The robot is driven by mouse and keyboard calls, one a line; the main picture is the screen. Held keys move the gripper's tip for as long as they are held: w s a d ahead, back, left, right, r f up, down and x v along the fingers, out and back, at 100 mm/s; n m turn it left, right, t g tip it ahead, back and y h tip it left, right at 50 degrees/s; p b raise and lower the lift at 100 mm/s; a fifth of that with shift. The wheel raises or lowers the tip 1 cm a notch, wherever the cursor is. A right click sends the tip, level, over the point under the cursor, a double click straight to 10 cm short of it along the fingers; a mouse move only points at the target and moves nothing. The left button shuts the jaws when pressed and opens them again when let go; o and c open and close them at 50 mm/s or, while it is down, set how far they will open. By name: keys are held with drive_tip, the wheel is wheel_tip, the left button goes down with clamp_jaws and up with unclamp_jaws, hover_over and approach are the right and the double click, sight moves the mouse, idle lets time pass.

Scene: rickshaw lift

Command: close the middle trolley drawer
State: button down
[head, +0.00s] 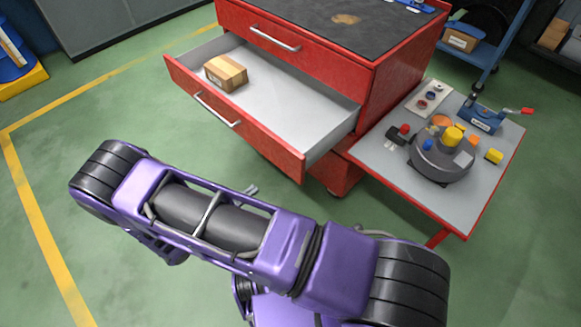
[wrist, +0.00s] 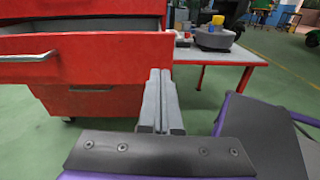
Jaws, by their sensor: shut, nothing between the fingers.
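The red trolley (head: 400,50) has its middle drawer (head: 235,122) pulled far out, with its grey inside showing. A cardboard box (head: 226,73) lies in the drawer near its left end. The top drawer (head: 300,50) above it is shut. In the wrist view the open drawer's red front (wrist: 110,58) with its silver handle (wrist: 28,58) fills the left side. My gripper (wrist: 160,85) is shut and empty, by the right end of that front. I cannot tell whether the fingers touch it. In the head view my purple arm hides most of the gripper.
A low side table (head: 480,190) with a red edge stands right of the trolley, carrying a dark grey round device (head: 442,160) and a blue vise (head: 480,118). A blue shelf cart (head: 485,50) is behind. Green floor is clear left of the drawer.

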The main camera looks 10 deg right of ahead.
drive_tip(key=s+n, duration=0.1)
approach(296, 163)
drive_tip(key=shift+t, duration=0.4)
drive_tip(key=x, duration=0.6)
drive_tip(key=shift+d+p, duration=0.3)
drive_tip(key=shift+d, duration=0.2)
